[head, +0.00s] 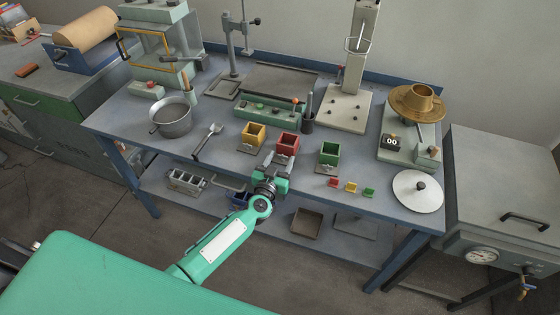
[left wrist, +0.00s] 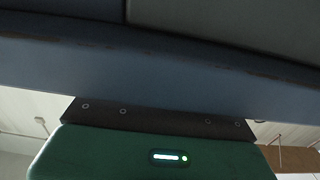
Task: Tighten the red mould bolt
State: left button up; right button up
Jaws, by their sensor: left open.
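The red mould (head: 288,142) is a small open-topped cube near the front edge of the bench, between a yellow mould (head: 254,134) and a green mould (head: 330,153). Its bolt is too small to make out, and the lower front of the mould is close behind my gripper. My left gripper (head: 279,163) is open at the bench's front edge, just in front of the red mould. I see nothing between its fingers. The left wrist view shows no mould and no bolt. My right gripper is not in view.
Small red, yellow and green cubes (head: 351,187) lie right of my gripper. A scoop (head: 207,142) and a metal pot (head: 172,117) stand left. A round plate (head: 418,191) sits at the right corner. In the left wrist view, a blue-grey beam (left wrist: 160,70) fills the upper part.

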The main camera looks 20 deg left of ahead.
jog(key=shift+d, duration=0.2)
pick_arm(q)
jog(key=shift+c, duration=0.8)
jog(key=c, duration=0.8)
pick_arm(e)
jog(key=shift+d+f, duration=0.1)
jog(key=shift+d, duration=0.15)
